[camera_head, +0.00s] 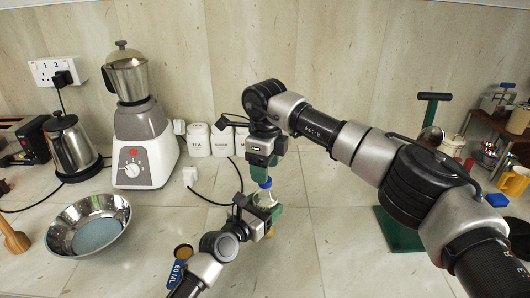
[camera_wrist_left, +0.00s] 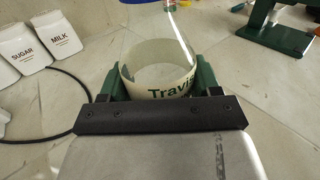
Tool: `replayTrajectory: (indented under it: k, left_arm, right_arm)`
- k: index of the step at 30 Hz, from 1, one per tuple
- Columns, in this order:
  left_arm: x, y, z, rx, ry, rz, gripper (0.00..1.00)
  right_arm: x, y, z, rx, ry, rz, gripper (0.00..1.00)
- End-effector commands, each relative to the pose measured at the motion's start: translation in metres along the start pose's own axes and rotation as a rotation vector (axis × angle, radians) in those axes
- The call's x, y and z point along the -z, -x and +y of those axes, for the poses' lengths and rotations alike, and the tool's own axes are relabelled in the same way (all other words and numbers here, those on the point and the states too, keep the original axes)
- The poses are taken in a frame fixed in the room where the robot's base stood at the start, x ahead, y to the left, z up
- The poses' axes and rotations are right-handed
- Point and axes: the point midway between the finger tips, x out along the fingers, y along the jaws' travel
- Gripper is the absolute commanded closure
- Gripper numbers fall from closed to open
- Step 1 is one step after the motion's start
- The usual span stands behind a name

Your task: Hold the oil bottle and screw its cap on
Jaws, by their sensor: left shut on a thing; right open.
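The oil bottle (camera_head: 265,198) is clear and stands upright on the counter. My left gripper (camera_head: 270,213) is shut around its body. In the left wrist view, the bottle's pale label band (camera_wrist_left: 160,88) with green lettering sits between the green fingers. The blue cap (camera_head: 265,183) is at the top of the bottle; whether it is seated on the thread cannot be told. It shows only as a blue edge at the top of the left wrist view. My right gripper (camera_head: 261,172) points down directly above the cap, open, with its green fingertips close to it.
A metal bowl (camera_head: 60,226), a mixer grinder (camera_head: 143,140) and a kettle (camera_head: 73,148) stand at left. White canisters (camera_head: 198,140) line the back wall. A blue-handled measuring cup (camera_head: 183,252) lies by my left arm. A green stand (camera_head: 397,232) is at right.

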Motion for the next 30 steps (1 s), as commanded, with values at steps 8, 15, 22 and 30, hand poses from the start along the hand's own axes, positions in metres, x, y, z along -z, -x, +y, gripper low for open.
replayTrajectory:
  k: [8,15,22,30]
  left_arm:
    - [0.0,0.0,0.0,0.0,0.0,0.0,1.0]
    - [0.0,0.0,0.0,0.0,0.0,0.0,1.0]
    - [0.0,0.0,0.0,0.0,0.0,0.0,1.0]
    - [0.0,0.0,0.0,0.0,0.0,0.0,1.0]
  right_arm:
    - [0.0,-0.029,0.0,0.0,0.001,0.0,0.4]
    - [0.0,-0.033,0.0,0.001,0.0,0.0,0.4]
    - [0.0,-0.032,0.0,0.001,0.0,0.0,0.6]
    - [0.0,-0.032,0.0,0.001,0.0,0.0,0.94]
